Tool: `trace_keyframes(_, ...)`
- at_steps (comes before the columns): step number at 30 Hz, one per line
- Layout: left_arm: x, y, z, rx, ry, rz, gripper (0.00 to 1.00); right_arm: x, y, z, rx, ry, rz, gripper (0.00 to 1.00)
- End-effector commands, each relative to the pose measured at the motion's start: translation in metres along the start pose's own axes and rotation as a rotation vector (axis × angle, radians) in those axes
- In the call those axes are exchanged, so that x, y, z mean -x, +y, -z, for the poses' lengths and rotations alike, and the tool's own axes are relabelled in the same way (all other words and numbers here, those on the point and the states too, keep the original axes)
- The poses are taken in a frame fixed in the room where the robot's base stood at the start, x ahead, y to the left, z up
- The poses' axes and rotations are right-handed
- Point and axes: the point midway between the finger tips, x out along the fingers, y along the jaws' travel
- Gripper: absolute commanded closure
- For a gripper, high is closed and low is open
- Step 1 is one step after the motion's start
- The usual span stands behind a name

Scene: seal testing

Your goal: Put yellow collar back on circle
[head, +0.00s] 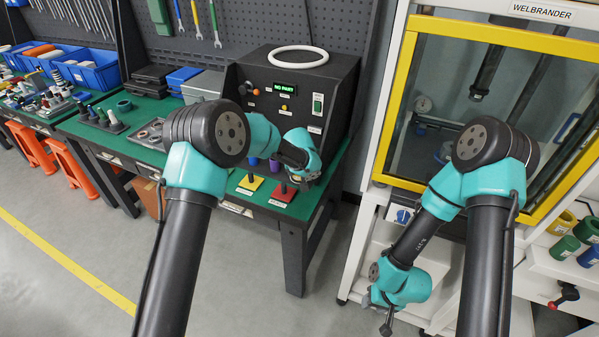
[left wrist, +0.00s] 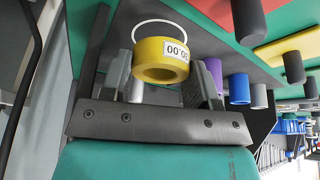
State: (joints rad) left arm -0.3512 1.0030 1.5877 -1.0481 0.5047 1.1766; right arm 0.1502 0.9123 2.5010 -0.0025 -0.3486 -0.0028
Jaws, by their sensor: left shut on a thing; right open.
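The yellow collar (left wrist: 160,62), a short ring with a white number label, sits between the fingers of my left gripper (left wrist: 164,72) in the left wrist view. The gripper is shut on it. A white circle outline (left wrist: 163,24) lies on a dark grey strip behind the collar, partly covered by it. I cannot tell the gap between collar and strip. In the head view my left gripper (head: 299,174) is over the green bench by the black tester, and the collar cannot be made out. My right gripper (head: 385,312) is open and empty, low before the white machine.
Purple (left wrist: 213,76), blue (left wrist: 239,88) and grey (left wrist: 259,95) cylinders stand close beside the held collar. A yellow pad (head: 244,187) and a red pad (head: 277,199) with dark pegs lie near the bench front. The black tester (head: 258,82) stands behind.

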Motion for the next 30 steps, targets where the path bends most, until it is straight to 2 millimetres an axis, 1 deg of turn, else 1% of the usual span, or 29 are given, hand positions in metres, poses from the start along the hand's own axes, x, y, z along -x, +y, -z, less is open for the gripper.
trace_keyframes(1, -0.004, 0.000, 0.007, 0.002, 0.001, 0.000, 0.84, 0.000, 0.000, 0.000, 0.000, 0.000, 0.000, 0.57)
trace_keyframes(3, -0.008, 0.000, 0.016, 0.003, 0.001, -0.001, 0.84, 0.000, 0.000, 0.000, 0.000, 0.000, 0.000, 0.57)
trace_keyframes(6, -0.013, -0.001, 0.025, 0.002, 0.001, 0.000, 0.84, 0.000, 0.000, 0.000, 0.000, 0.000, 0.000, 0.57)
trace_keyframes(9, -0.015, -0.001, 0.030, 0.001, 0.000, 0.001, 0.84, 0.000, 0.000, 0.000, 0.000, 0.000, 0.000, 0.57)
trace_keyframes(19, -0.016, -0.001, 0.031, 0.001, 0.000, 0.000, 0.84, 0.000, 0.000, 0.000, 0.000, 0.000, 0.000, 0.57)
trace_keyframes(23, -0.019, -0.001, 0.035, 0.000, 0.001, -0.001, 0.84, 0.000, 0.000, 0.000, 0.000, 0.000, 0.000, 0.57)
trace_keyframes(27, -0.038, -0.002, 0.026, -0.001, -0.003, 0.000, 0.84, 0.000, 0.000, 0.000, 0.000, 0.000, 0.000, 0.57)
trace_keyframes(30, -0.047, -0.001, 0.023, -0.001, -0.001, 0.000, 0.84, 0.000, 0.000, 0.000, 0.000, 0.000, 0.000, 0.57)
